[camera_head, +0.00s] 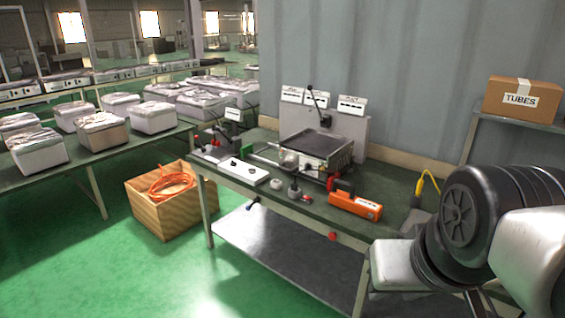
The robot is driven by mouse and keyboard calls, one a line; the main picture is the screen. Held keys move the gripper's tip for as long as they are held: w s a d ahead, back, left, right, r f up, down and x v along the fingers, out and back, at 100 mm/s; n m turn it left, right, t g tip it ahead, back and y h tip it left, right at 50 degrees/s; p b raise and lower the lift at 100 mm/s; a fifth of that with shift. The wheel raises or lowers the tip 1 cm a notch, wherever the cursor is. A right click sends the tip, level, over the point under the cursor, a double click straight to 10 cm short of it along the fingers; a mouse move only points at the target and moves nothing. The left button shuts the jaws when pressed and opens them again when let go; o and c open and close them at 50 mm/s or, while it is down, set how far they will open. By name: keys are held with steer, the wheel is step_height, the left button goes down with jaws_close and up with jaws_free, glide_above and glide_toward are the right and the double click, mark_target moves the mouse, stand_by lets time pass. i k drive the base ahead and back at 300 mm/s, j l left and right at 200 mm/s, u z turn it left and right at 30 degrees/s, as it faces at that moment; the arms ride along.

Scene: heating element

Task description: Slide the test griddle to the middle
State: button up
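The test griddle (320,145) is a flat dark plate on a pale metal body. It stands on the green-topped workbench (385,185), toward the back and left of the bench's middle, in front of a grey upright panel (350,130). Small fittings and a red-and-black part sit along its front side. My arm's dark, ribbed joint and white link fill the lower right, in front of the bench's right end. My gripper is not in view, so its state and anything in it are hidden.
An orange tool (356,205) lies at the bench's front edge. A white box (244,172) and small parts lie left of the griddle. A yellow cable (428,182) rises at the right. A wooden crate (165,205) stands on the floor. A cardboard box (522,99) sits on a shelf.

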mark_target(334, 153)
steer(key=u, duration=0.15)
steer(key=i+j, duration=0.2)
steer(key=i, duration=0.25)
steer(key=i+j, duration=0.2)
steer(key=i, duration=0.25)
steer(key=i+j+z, duration=0.1)
steer(key=i, duration=0.35)
steer(key=i+j, duration=0.3)
steer(key=i, duration=0.15)
steer(key=i+j+z, duration=0.1)
steer(key=i+j, duration=0.15)
steer(key=i, duration=0.2)
